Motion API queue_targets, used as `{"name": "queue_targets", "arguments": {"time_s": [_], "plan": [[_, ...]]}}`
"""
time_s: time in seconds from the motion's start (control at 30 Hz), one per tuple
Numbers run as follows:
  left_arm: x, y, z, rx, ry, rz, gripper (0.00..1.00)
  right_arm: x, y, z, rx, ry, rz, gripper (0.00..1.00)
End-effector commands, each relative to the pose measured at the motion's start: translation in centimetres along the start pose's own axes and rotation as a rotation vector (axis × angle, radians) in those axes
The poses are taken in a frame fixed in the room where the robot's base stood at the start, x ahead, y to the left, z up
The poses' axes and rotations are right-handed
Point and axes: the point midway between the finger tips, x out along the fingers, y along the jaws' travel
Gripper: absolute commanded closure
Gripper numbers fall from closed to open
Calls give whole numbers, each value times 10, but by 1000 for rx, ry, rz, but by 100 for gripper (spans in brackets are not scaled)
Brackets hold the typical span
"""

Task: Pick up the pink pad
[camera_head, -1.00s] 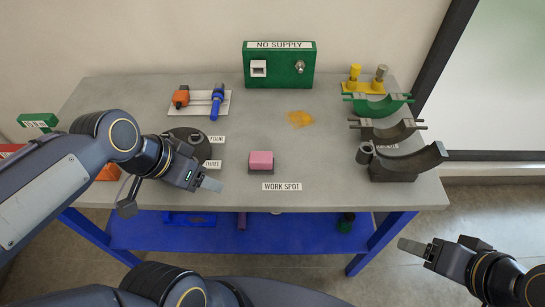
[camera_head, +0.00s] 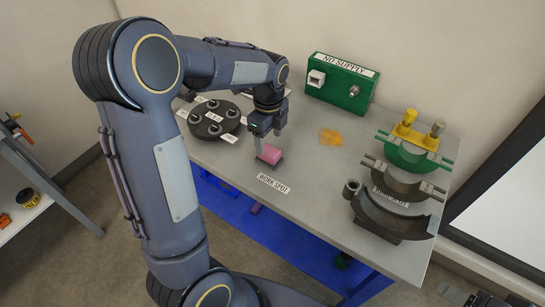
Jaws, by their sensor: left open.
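The pink pad (camera_head: 270,154) lies on its small dark base on the grey table (camera_head: 315,175), just behind the WORK SPOT label (camera_head: 273,184). My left gripper (camera_head: 265,146) points down right at the pad, with its jaws open. A pale finger stands at the pad's left edge and hides part of it. I cannot tell whether the finger touches the pad, and the other finger is hard to make out. My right gripper (camera_head: 478,299) shows only in part at the bottom right edge, away from the table.
A dark round disc (camera_head: 212,131) with several sockets stands left of the pad. A green NO SUPPLY box (camera_head: 338,84) is at the back, with an orange patch (camera_head: 331,137) before it. Curved clamp pieces (camera_head: 392,215) line the right side. Bare table lies between.

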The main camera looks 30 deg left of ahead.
Motion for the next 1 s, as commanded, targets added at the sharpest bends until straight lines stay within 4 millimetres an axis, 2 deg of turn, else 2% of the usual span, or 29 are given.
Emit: {"name": "queue_targets", "arguments": {"time_s": [0.4,0.5,0.7,0.77,1.0], "plan": [[56,-3,1,-4,1,3,38,-6,-3,-3,0,0,0,36],[62,-3,1,-4,1,1,38,-7,-3,-3,0,0,0,36],[63,-3,1,-4,2,0,38,-6,-3,-3,0,0,0,36],[63,-3,1,-4,2,0,43,-6,-3,-3,0,0,0,36],[63,-3,1,-5,2,-1,75,-6,-3,-3,0,0,0,36]]}}
